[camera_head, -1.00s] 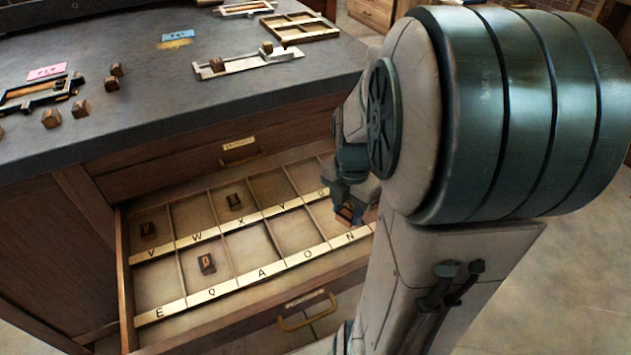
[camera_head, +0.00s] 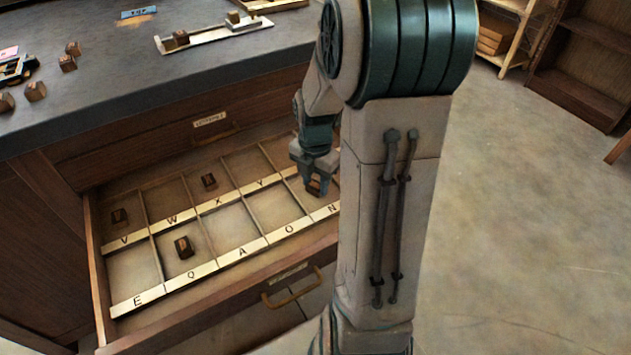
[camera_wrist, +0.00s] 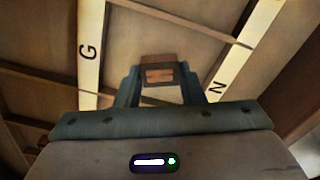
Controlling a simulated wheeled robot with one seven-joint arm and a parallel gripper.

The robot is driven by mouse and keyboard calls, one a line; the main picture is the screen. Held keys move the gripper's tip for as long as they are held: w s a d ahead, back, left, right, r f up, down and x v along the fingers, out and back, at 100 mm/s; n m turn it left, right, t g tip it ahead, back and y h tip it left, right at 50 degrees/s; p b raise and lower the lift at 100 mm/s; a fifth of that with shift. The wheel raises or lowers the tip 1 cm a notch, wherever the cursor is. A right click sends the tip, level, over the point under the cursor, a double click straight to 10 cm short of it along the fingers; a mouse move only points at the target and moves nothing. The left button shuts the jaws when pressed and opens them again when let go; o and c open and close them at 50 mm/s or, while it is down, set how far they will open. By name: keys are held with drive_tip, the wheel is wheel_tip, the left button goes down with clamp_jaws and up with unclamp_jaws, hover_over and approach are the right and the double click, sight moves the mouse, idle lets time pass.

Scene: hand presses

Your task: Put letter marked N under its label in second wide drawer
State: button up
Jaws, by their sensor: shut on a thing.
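My gripper (camera_head: 316,180) is shut on a small brown letter block (camera_wrist: 158,72) with a reddish face; its letter is not readable. In the wrist view, the block sits between the two blue fingertips (camera_wrist: 158,88). It is over the compartment between the G label strip and the N label (camera_wrist: 217,86). The wide drawer (camera_head: 95,235) is pulled open, and its N label (camera_head: 331,209) is at the right end of the front strip, just below my gripper in the head view. I cannot tell whether the block touches the drawer floor.
Thin dividers separate the compartments. The grey worktop (camera_head: 130,95) above holds several blocks and a metal composing tray (camera_head: 215,37).

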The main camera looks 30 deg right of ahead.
sight(315, 185)
drive_tip(key=o, duration=0.5)
drive_tip(key=shift+f, duration=0.15)
drive_tip(key=o, duration=0.5)
drive_tip(key=shift+c, duration=0.2)
wheel_tip(315, 185, up, 12)
drive_tip(key=p, duration=0.4)
drive_tip(key=s+a+r+m+t, duration=0.1)
drive_tip(key=s+a+m, duration=1)
drive_tip(key=m, duration=1.2)
drive_tip(key=shift+s+a+r+t, duration=0.3)
drive_tip(key=shift+s+r, duration=0.05)
drive_tip(key=shift+s, duration=0.2)
